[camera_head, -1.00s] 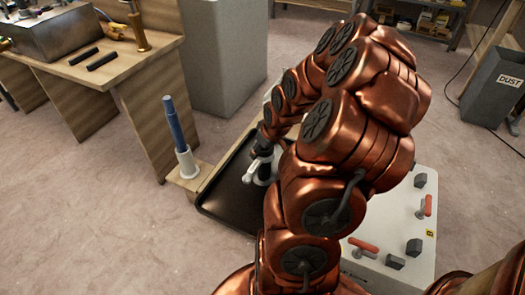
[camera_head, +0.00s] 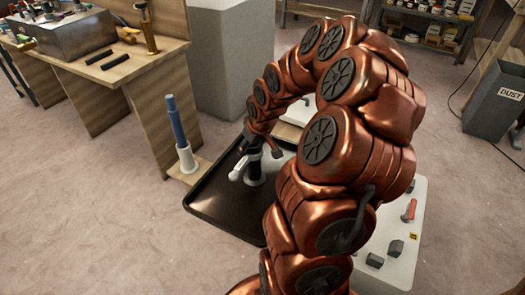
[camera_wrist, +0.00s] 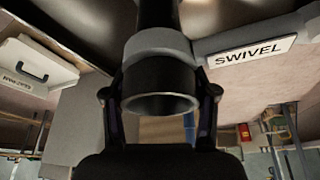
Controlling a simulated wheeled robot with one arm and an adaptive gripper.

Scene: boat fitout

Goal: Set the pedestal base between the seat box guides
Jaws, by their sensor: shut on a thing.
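My gripper (camera_wrist: 160,100) is shut on a round tube, seen between its two fingers in the wrist view. I take this tube as the pedestal base (camera_wrist: 160,42); it has a grey collar and a dark lower ring. In the head view my gripper (camera_head: 252,148) is at the end of my arm, over the black tray (camera_head: 215,205). A pale piece with a side lever (camera_head: 238,172) shows just below it. I cannot tell whether it touches the tray. The pale seat box (camera_head: 410,270), with dark grey blocks that may be its guides (camera_head: 395,248), is partly hidden behind my arm.
A blue post (camera_head: 177,125) stands in a white foot beside the tray. A wooden bench (camera_head: 150,60) and a grey cabinet (camera_head: 230,60) are behind. A dust bin (camera_head: 495,105) stands at right. A SWIVEL label (camera_wrist: 252,50) shows in the wrist view. The floor at left is clear.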

